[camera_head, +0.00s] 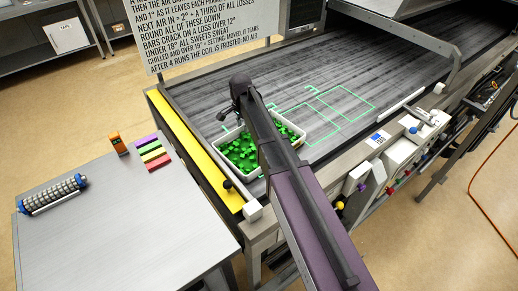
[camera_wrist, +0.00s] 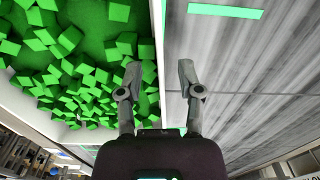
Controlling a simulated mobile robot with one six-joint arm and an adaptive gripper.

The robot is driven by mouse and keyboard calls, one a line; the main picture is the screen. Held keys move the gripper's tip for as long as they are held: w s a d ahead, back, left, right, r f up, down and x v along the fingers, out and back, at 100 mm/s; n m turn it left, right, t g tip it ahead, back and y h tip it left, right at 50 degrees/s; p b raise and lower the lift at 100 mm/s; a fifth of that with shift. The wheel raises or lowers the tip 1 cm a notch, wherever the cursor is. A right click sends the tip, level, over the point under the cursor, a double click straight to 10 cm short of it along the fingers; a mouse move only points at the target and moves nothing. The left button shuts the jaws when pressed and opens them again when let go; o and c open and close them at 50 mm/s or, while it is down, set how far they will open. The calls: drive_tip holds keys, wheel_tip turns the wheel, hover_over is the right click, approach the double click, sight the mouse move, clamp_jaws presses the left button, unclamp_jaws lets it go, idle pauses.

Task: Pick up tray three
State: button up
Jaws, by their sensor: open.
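A white tray (camera_head: 247,177) full of green cubes sits at the near left end of the dark belt, partly hidden by my arm. No number is readable on it. In the wrist view the tray's wall (camera_wrist: 160,35) runs up the picture between the fingers of my gripper (camera_wrist: 157,72). The gripper is open. Its left finger shows over the green cubes (camera_wrist: 80,65), and its right finger shows over the grey belt outside the tray. I cannot tell whether either finger touches the wall. In the head view the fingers are hidden.
Green outlined boxes (camera_head: 340,103) marked with a 3 lie on the belt beyond the tray. A yellow strip (camera_head: 195,150) edges the belt. A grey table (camera_head: 110,220) at left holds a roller (camera_head: 52,193) and coloured bars (camera_head: 152,151). A text board (camera_head: 205,30) stands behind.

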drive_tip(key=shift+f+b, duration=0.75)
drive_tip(key=shift+f, duration=0.3)
clamp_jaws()
